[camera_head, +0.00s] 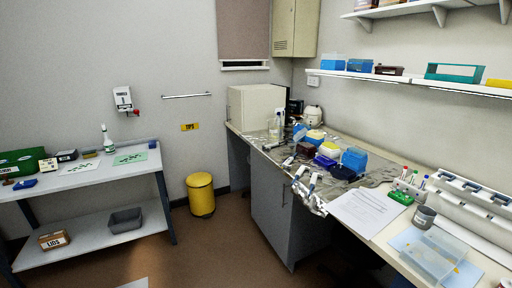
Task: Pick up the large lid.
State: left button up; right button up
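I cannot pick out a large lid with certainty. A cardboard box marked LIDS (53,239) stands on the lower shelf of the left table; its contents are too small to make out. A clear shallow plastic container (436,254) lies on the right bench near the front; I cannot tell whether a lid is on it. Neither of my grippers is in view.
The left table (95,172) holds a green box, small boxes and a bottle. A grey bin (125,219) is on its lower shelf. A yellow bin (201,194) stands on the floor. The right bench is crowded with coloured boxes, papers (364,209) and racks. Mid floor is clear.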

aim_at(432, 267)
jog(key=i+j+z, duration=0.1)
jog(key=i+z, duration=0.15)
jog(key=i, duration=0.3)
jog(key=i+j+z, duration=0.25)
jog(key=i, duration=0.3)
jog(key=i+j+z, duration=0.25)
jog(key=i, duration=0.25)
jog(key=z, duration=2.25)
